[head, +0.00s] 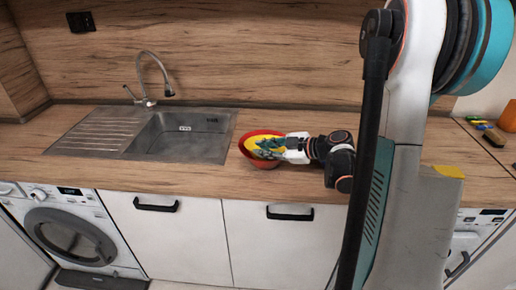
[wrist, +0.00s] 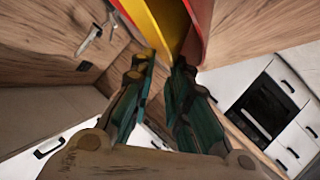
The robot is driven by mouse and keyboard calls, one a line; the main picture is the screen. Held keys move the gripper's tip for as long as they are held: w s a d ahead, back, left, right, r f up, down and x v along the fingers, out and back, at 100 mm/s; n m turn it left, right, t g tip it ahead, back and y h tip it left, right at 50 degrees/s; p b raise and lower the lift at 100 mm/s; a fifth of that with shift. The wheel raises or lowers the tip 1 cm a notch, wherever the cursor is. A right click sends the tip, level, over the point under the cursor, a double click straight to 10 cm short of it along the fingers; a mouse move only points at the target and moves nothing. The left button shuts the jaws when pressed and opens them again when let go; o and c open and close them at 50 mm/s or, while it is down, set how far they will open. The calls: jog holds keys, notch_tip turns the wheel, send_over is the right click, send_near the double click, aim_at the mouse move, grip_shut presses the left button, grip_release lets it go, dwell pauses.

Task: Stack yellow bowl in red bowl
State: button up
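The red bowl (head: 246,144) sits on the wooden worktop to the right of the sink. The yellow bowl (head: 254,147) lies within the red rim, partly hidden by my gripper. My gripper (head: 265,147) reaches in from the right, with its teal fingers over the bowls. In the wrist view, the fingers (wrist: 163,68) are apart, with a gap between their tips. The yellow bowl (wrist: 150,25) and the red bowl's wall (wrist: 202,28) are just beyond the tips. Whether a fingertip touches a rim cannot be seen.
A steel sink (head: 222,128) with a tall tap (head: 147,78) is left of the bowls. Small coloured items (head: 480,124) and an orange object (head: 508,116) lie at the far right. A wooden splashback (head: 260,50) stands behind. The worktop in front of the sink is clear.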

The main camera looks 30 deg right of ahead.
jog(key=p+v, duration=0.1)
jog(key=v, duration=0.8)
jog(key=shift+p, duration=0.35)
